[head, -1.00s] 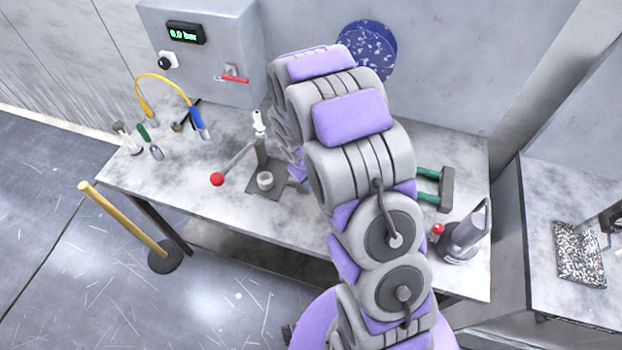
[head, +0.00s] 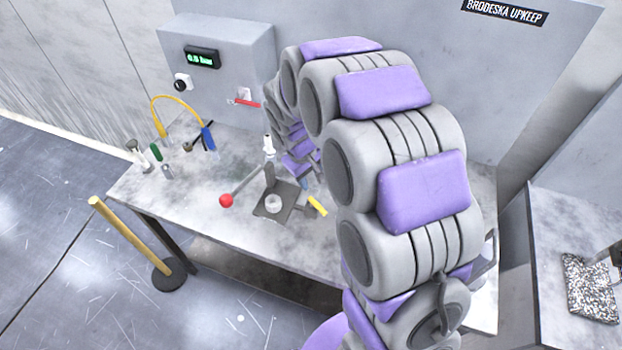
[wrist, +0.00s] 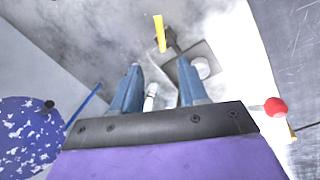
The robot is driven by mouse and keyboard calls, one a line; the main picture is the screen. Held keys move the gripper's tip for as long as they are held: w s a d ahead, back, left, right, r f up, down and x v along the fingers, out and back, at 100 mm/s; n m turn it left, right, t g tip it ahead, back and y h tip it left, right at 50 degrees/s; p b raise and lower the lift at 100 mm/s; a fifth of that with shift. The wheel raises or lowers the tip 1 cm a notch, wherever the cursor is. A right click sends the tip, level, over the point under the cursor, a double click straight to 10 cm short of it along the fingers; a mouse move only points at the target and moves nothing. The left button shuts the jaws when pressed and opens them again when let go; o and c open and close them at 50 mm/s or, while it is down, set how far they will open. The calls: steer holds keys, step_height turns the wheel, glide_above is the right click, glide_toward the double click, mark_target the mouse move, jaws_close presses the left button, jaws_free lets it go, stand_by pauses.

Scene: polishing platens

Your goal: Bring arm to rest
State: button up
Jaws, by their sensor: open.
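My gripper (wrist: 157,78) shows in the wrist view with its two blue-grey fingers apart and nothing between their tips. Beyond the fingers in the wrist view are a dark plate fixture with a white round cup (wrist: 201,68) and a small yellow piece (wrist: 160,33). The fixture (head: 268,211) and yellow piece (head: 317,206) also show on the bench in the head view. A white nozzle (wrist: 151,97) appears between the fingers, farther off.
A red-knobbed lever (head: 226,200) reaches left of the fixture. A grey pressure box (head: 225,65) and yellow hose (head: 172,99) stand at the back left. A yellow post (head: 130,233) stands before the bench. A blue speckled disc (wrist: 28,135) is at lower left in the wrist view.

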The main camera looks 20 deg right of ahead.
steer(key=s+r+m+g+y+b, duration=0.1)
steer(key=s+r+m+b, duration=0.1)
steer(key=s, duration=1.4)
steer(key=s+r+m+g+y+b, duration=0.1)
steer(key=s+m+b, duration=0.2)
steer(key=s, duration=1.3)
steer(key=shift+s+a+r+g+b, duration=0.25)
steer(key=shift+r+g+b, duration=0.1)
steer(key=shift+b, duration=0.9)
